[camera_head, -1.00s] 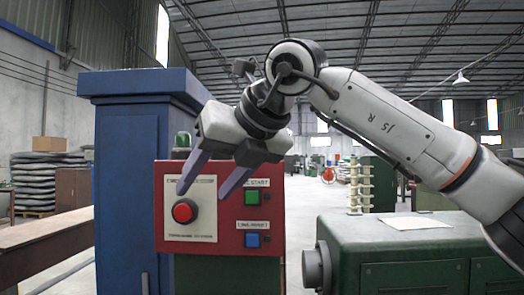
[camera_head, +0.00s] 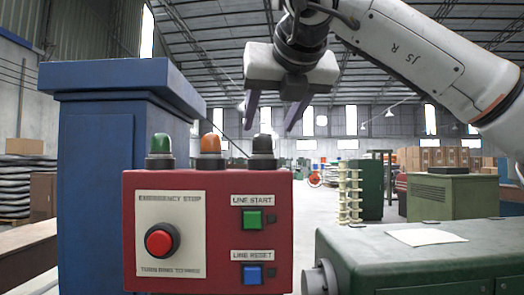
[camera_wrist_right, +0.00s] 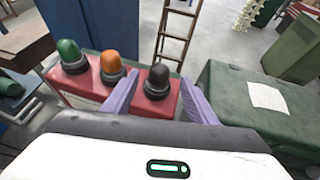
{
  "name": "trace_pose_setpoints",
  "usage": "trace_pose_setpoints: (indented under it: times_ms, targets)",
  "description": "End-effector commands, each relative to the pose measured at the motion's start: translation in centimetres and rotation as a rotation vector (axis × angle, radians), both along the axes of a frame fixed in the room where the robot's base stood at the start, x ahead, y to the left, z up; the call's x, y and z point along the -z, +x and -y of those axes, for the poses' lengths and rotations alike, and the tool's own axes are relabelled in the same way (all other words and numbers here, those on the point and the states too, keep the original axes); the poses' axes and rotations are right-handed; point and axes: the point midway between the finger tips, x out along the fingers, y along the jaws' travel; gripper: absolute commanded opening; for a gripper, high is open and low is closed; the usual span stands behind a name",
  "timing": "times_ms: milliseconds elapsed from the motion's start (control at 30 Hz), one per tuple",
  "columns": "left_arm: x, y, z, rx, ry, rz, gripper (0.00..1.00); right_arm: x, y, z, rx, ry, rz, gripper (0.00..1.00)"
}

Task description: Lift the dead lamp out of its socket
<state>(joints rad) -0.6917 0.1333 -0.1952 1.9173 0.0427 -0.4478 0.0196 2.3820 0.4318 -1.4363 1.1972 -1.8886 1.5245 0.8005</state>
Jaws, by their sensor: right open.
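The red control box (camera_head: 215,215) carries three lamps on its top: a green lamp (camera_head: 161,146), an orange lamp (camera_head: 210,146) and a dark, unlit lamp (camera_head: 263,146) at the right end. All three stand upright in their sockets. In the right wrist view the dark lamp (camera_wrist_right: 158,77) shows between the fingers, farther out. My right gripper (camera_head: 269,130) is open and empty, pointing down above the right part of the box; its fingertips are above the dark lamp. They also show in the right wrist view (camera_wrist_right: 162,85). My left gripper is in neither view.
The box front has a red emergency stop button (camera_head: 161,241), a green button (camera_head: 252,219) and a blue button (camera_head: 252,274). A blue cabinet (camera_head: 95,190) stands behind left. A green machine (camera_head: 430,260) with a paper sheet (camera_head: 426,237) stands at right.

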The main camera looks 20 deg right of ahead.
Motion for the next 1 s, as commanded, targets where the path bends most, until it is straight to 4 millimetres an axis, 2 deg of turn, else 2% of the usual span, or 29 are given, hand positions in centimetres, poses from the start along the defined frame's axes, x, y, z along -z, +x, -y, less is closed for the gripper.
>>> trace_pose_setpoints:
  times_ms: [167,400,700,767,967,1000]
  targets:
    - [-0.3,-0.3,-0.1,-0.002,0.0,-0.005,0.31,0.9,1.4,0.2,0.0,0.0,-0.003,0.53]
    - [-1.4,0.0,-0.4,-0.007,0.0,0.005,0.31,2.6,4.3,0.4,-0.001,0.001,-0.003,0.53]
    - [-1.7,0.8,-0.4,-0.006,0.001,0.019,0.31,3.0,4.7,0.4,-0.001,0.001,-0.001,0.53]
    - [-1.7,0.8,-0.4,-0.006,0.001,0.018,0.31,3.0,4.7,0.4,-0.001,0.001,-0.002,0.44]
    - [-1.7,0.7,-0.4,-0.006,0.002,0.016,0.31,2.9,4.7,0.4,-0.002,0.001,-0.002,0.1]
    - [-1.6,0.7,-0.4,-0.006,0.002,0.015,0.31,2.9,4.7,0.4,-0.002,0.001,-0.001,0.08]
